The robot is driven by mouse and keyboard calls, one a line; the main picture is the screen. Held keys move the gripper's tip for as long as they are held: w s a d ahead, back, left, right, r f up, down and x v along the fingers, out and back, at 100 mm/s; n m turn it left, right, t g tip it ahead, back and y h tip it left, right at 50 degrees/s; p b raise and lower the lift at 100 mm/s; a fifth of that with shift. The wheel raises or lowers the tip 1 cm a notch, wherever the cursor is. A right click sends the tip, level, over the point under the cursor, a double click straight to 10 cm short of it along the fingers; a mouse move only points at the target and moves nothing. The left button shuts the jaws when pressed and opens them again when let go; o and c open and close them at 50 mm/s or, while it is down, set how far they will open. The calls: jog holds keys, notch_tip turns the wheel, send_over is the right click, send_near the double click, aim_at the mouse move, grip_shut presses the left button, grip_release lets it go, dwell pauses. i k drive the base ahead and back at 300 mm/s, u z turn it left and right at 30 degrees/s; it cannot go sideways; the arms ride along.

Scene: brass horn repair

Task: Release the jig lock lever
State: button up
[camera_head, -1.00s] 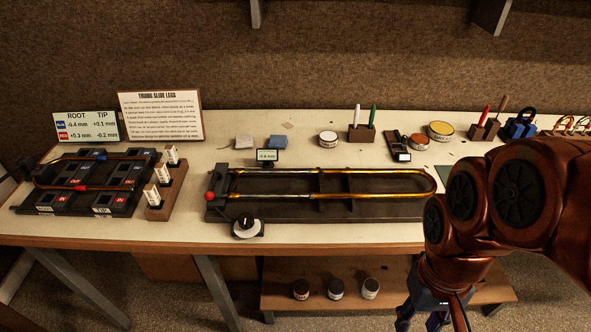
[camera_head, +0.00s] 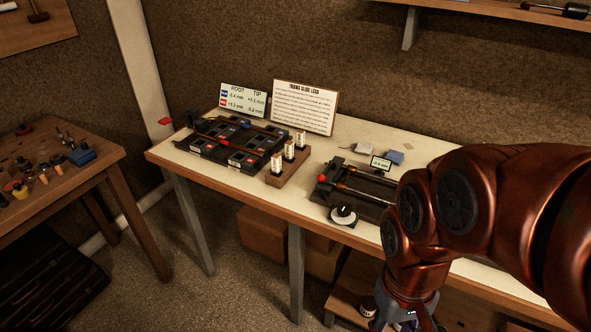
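The jig (camera_head: 376,206) is a dark fixture on the workbench, holding the slide tubes; my arm hides its right part. A red ball knob (camera_head: 321,178) sits at its left end, seemingly on the lock lever; whether the lever is locked cannot be told. A white-and-black dial (camera_head: 343,214) is at the jig's front edge and a small display (camera_head: 381,163) stands behind it. My gripper (camera_head: 405,318) hangs low at the bottom edge, in front of the bench and away from the knob. Its fingers are mostly cut off.
A second dark fixture (camera_head: 222,152) with red and blue markers lies left on the bench, beside a wooden block (camera_head: 285,170) of white-labelled vials. Two signs (camera_head: 304,107) stand behind. A tool table (camera_head: 60,185) is at far left, with open floor between.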

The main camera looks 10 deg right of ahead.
aim_at(321, 177)
jog(key=k, duration=1.25)
jog(key=u, duration=0.9)
jog(key=i, duration=1.65)
jog(key=z, duration=0.2)
